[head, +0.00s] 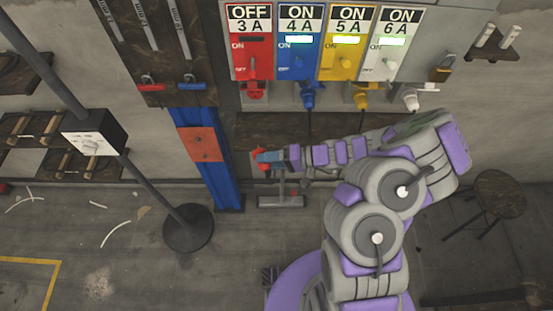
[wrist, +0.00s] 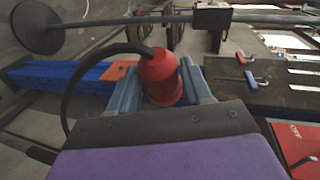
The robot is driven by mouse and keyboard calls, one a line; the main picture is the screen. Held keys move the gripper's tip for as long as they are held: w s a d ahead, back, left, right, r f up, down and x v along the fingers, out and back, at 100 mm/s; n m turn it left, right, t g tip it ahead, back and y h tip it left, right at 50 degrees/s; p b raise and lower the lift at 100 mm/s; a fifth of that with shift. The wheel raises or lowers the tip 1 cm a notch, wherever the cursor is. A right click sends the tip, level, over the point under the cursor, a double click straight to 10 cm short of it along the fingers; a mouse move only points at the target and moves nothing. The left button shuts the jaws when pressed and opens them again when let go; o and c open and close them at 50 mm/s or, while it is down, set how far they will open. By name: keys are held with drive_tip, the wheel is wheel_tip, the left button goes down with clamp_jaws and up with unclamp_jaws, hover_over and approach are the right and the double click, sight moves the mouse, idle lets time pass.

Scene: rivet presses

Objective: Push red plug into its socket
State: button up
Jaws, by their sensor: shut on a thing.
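My gripper (head: 268,158) is shut on the red plug (head: 261,154), below the panels and in front of the wall in the head view. In the wrist view the red plug (wrist: 160,76) sits between the two blue-grey fingers of my gripper (wrist: 160,88), with a black cable (wrist: 78,75) curving from it. The red socket (head: 256,90) is under the red panel (head: 251,45), which reads OFF 3 A. The plug is below the socket and apart from it. The socket's opening is not clearly visible.
Blue (head: 308,97), yellow (head: 362,97) and white (head: 411,100) plugs hang under their panels, each marked ON. A blue post (head: 215,170) stands left of my gripper. A dark stand with a box (head: 95,138) is farther left. A round stool (head: 500,192) is at right.

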drive_tip(key=shift+w+a+f+y+b, duration=0.25)
drive_tip(key=shift+w+a+y+b, duration=0.1)
drive_tip(key=shift+w+a, duration=0.15)
drive_tip(key=w+a+m+t+b, duration=0.1)
drive_tip(key=w+m+t, duration=0.1)
drive_tip(key=w, duration=0.5)
drive_tip(key=w+r+m+t+b, duration=0.1)
drive_tip(key=w+m+t+b, duration=0.1)
drive_tip(key=w, duration=0.6)
drive_tip(key=shift+w+a+m+t, duration=0.2)
drive_tip(key=shift+a+m+t, duration=0.3)
drive_tip(key=shift+t, duration=0.7)
drive_tip(key=shift+r+y, duration=0.1)
drive_tip(key=shift+y, duration=0.15)
drive_tip(key=shift+w+d+p, duration=0.15)
drive_tip(key=shift+w+p, duration=0.75)
drive_tip(key=shift+w, duration=1.95)
drive_tip(key=shift+r+b, duration=0.1)
drive_tip(key=shift+b, duration=1.05)
